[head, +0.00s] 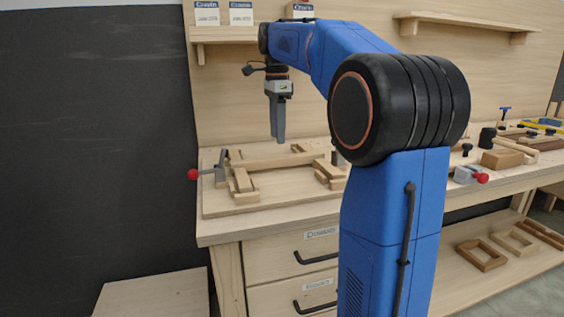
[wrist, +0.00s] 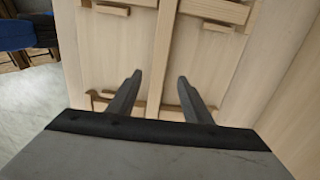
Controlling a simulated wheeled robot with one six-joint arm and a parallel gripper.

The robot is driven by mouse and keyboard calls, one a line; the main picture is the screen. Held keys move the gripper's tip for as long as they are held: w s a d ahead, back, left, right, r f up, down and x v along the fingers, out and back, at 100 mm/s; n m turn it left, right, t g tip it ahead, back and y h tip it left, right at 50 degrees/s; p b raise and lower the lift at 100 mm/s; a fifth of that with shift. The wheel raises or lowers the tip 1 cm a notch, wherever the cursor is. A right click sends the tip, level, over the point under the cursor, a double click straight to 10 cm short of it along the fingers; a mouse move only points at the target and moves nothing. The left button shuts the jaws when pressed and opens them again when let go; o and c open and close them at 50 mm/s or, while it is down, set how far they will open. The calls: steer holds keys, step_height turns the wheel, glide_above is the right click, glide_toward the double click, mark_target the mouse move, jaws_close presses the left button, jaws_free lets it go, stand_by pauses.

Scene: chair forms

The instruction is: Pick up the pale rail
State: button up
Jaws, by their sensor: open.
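My gripper (head: 278,138) hangs with its fingers pointing down, above the workbench, open and empty. In the head view a long pale rail (head: 278,161) lies across the wooden board (head: 275,198), below the fingertips with a gap between. Shorter pale blocks lie at its left end (head: 242,182) and right end (head: 327,172). In the wrist view the two dark fingers (wrist: 157,92) are spread apart. A long pale strip (wrist: 163,45) runs up the picture between them; I cannot tell for certain that it is the same rail.
A clamp with a red knob (head: 193,174) stands at the board's left edge; another red-knobbed clamp (head: 481,178) is to the right. A shelf (head: 225,34) with boxes is behind my arm. Tools and wooden frames fill the bench's right side. My blue arm hides the bench's middle.

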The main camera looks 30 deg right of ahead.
mark_target(279, 157)
steer(key=shift+s+d+f, duration=0.1)
steer(key=shift+s+f, duration=0.05)
steer(key=shift+f, duration=3.45)
steer(key=shift+c, duration=0.3)
jaws_close()
